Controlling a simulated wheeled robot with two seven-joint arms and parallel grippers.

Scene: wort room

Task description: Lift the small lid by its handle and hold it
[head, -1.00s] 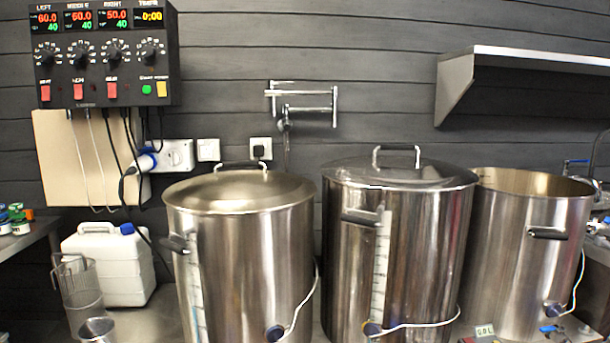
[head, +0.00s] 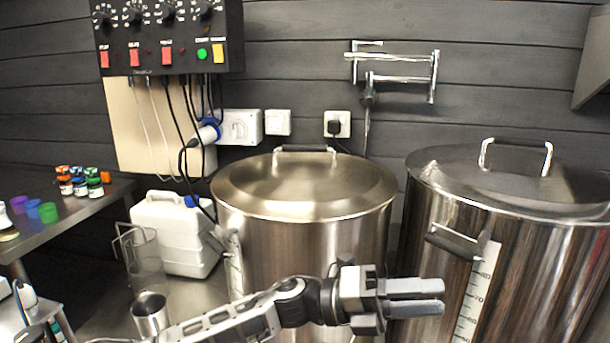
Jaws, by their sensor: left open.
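A domed steel lid (head: 305,189) with a dark-gripped handle (head: 305,149) sits on the left pot (head: 300,240) in the head view. My right gripper is out of view.
A control box (head: 165,45) hangs on the wall above the left pot. A folding wall tap (head: 400,75) is behind the pots. A white canister (head: 172,230), a wire-handled jug (head: 143,262) and a metal cup (head: 150,313) stand at left. A side table (head: 90,212) holds small bottles.

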